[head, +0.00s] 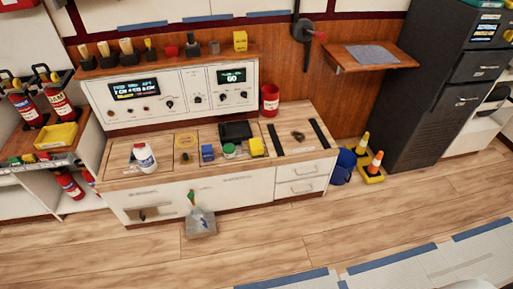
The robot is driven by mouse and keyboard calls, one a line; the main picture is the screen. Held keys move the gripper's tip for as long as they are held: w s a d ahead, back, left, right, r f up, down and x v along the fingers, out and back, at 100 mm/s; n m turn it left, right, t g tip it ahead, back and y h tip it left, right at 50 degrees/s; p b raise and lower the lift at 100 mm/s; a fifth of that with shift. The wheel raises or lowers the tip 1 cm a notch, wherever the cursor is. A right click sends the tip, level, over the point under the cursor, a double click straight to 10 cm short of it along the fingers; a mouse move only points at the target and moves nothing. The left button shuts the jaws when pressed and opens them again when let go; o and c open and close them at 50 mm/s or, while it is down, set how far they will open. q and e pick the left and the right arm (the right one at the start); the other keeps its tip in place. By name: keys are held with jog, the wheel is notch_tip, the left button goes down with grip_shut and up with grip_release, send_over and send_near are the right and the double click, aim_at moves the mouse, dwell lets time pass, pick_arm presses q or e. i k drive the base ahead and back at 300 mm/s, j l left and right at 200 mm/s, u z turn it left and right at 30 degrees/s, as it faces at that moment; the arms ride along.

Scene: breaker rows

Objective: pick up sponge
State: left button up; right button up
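A small yellow block (257,147) that looks like the sponge lies on the wooden worktop (120,166), towards its middle right. It is beside a green-lidded tub (229,151) and in front of a black tray (235,131). Another yellow block (240,41) stands on the shelf above the control panel; I cannot tell from here whether it is a sponge or a box. Neither of my grippers is in view.
A white bottle (144,157), a blue box (207,153) and a red cup (270,99) stand on the worktop. A dustpan (201,223) is on the floor against the cabinet front. Traffic cones (374,166) and a blue bucket (343,166) stand right. The wooden floor in front is mostly clear.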

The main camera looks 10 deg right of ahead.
aim_at(256, 149)
jog(key=i+l, duration=0.25)
jog(key=i, duration=0.2)
jog(key=i+l, duration=0.25)
jog(key=i, duration=0.2)
jog(key=i+l, duration=0.25)
jog(key=i, duration=0.25)
jog(key=i+l, duration=0.25)
jog(key=i, duration=0.2)
